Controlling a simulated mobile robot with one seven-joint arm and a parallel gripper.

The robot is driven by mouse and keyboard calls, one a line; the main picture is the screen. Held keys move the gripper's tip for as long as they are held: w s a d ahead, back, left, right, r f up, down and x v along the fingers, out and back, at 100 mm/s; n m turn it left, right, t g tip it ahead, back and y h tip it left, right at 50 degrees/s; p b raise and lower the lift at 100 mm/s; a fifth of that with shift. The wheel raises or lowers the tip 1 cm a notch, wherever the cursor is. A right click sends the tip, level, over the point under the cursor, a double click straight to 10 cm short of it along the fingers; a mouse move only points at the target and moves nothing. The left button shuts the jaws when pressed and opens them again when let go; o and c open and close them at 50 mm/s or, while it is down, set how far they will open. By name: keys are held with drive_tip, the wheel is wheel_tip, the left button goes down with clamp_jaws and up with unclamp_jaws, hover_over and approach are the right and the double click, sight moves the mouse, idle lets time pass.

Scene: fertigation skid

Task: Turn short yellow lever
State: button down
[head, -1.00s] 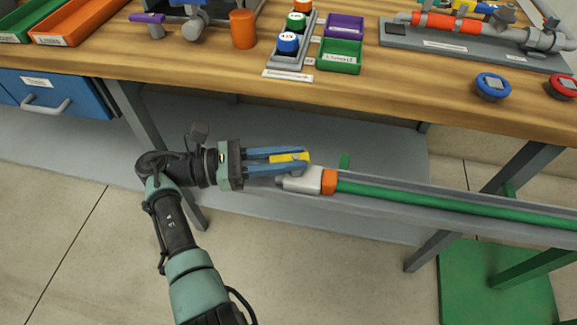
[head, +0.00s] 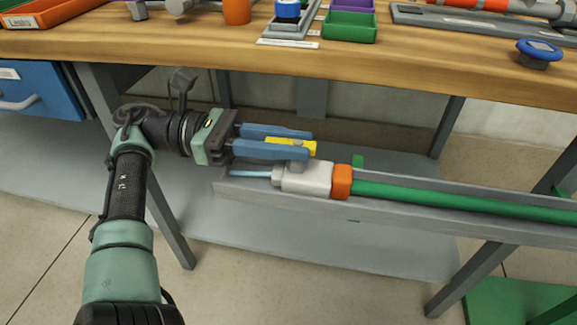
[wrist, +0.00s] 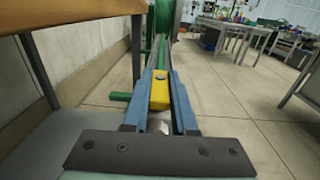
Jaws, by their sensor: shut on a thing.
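The short yellow lever (head: 300,146) sits on top of a light grey valve body (head: 306,178) in front of the workbench. In the head view the lever points to the right, roughly along the pipe. My gripper (head: 310,143) has its two blue fingers on either side of the lever, shut on it. In the wrist view the lever (wrist: 159,92) lies between the fingers. Part of the lever is hidden behind the near finger in the head view. An orange collar (head: 342,181) joins the valve to a green pipe (head: 440,199).
The valve and pipe lie along a grey channel (head: 400,221) below the wooden bench top (head: 200,46). A blue drawer (head: 38,98) is at the left. A green base (head: 515,300) stands at the lower right. Bins and fittings sit on the bench.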

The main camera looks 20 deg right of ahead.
drive_tip(key=shift+f+m+g+b, duration=0.1)
drive_tip(key=shift+m+g+b, duration=0.25)
drive_tip(key=shift+b, duration=0.8)
drive_tip(key=c, duration=0.7)
unclamp_jaws()
